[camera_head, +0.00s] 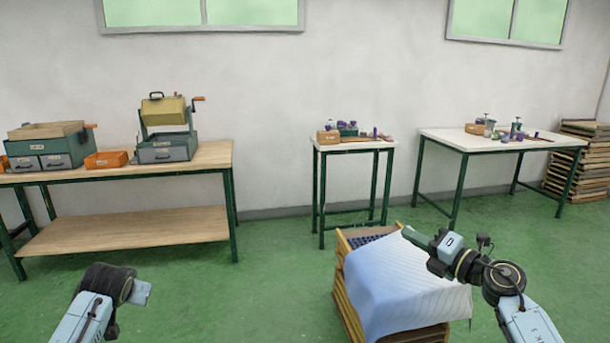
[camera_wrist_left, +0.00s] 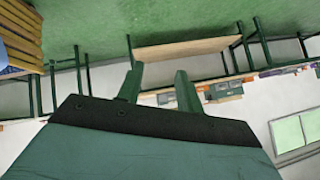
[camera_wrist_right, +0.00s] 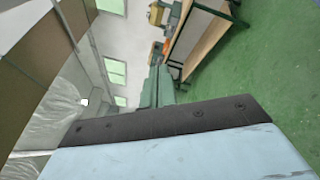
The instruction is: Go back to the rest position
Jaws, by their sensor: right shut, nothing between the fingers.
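My right gripper (camera_head: 408,235) is raised above the cloth-covered stack in the head view and points left. Its fingers (camera_wrist_right: 158,88) are together with nothing between them in the right wrist view. My left arm is low at the left of the head view, where its gripper's fingers are hard to make out. In the left wrist view the left gripper's two fingers (camera_wrist_left: 158,88) stand apart, with nothing held between them.
A stack of yellow wooden trays (camera_head: 347,300) under a pale blue cloth (camera_head: 400,290) stands just below my right gripper. A long wooden workbench (camera_head: 130,228), a small table (camera_head: 352,146) and a white table (camera_head: 480,141) stand along the wall.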

